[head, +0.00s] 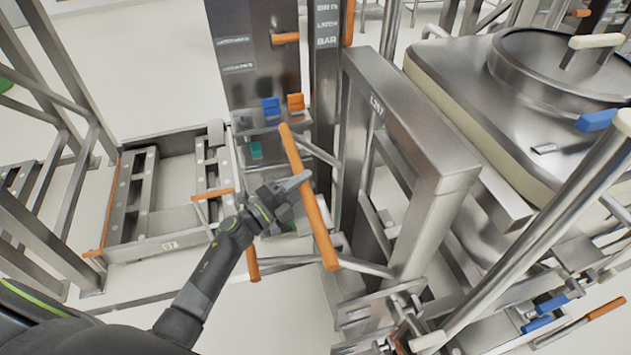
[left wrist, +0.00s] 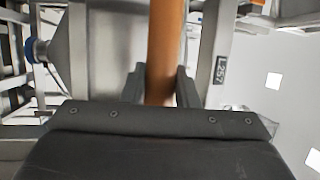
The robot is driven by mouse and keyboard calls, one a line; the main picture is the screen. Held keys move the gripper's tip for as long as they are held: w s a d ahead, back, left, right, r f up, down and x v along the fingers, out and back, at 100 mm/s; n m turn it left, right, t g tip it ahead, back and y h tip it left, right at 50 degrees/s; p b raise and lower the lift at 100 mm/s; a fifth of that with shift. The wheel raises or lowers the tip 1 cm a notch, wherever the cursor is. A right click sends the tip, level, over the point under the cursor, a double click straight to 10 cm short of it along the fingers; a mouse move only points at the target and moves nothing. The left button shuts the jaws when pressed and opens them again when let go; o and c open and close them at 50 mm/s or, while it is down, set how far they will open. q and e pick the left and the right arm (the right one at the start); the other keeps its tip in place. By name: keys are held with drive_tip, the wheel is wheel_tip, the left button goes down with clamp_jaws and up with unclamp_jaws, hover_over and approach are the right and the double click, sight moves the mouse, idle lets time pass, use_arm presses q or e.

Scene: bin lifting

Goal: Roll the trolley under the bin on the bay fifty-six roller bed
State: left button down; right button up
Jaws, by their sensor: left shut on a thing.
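My left gripper (head: 291,188) is shut on the long orange push handle (head: 318,228) of a steel trolley (head: 405,118) whose upright frame carries an L257 label. In the left wrist view the handle (left wrist: 165,40) runs upright between the two fingers (left wrist: 160,88). A large steel bin (head: 460,82) with a round lid (head: 545,65) stands at the upper right, just beyond the trolley frame. The bed beneath the bin is mostly hidden, and I cannot read a bay number there. My right gripper is not in view.
A low steel frame (head: 150,247) with a small number plate stands on the floor at left. A tall steel panel (head: 255,60) with latch bar lettering stands behind the handle. Steel posts and orange and blue handles crowd the lower right. Pale floor shows at upper left.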

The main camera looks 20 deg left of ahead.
use_arm(q)
drive_tip(key=s+a, duration=0.2)
drive_tip(key=a, duration=0.1)
drive_tip(key=shift+s+a, duration=0.2)
drive_tip(key=shift+a, duration=0.05)
drive_tip(key=c, duration=1.5)
unclamp_jaws()
drive_tip(key=o, duration=0.4)
drive_tip(key=shift+w+d+f, duration=0.1)
drive_tip(key=shift+w+d, duration=0.45)
drive_tip(key=shift+d, duration=0.2)
drive_tip(key=shift+b+v, duration=2.9)
drive_tip(key=shift+v, duration=5.85)
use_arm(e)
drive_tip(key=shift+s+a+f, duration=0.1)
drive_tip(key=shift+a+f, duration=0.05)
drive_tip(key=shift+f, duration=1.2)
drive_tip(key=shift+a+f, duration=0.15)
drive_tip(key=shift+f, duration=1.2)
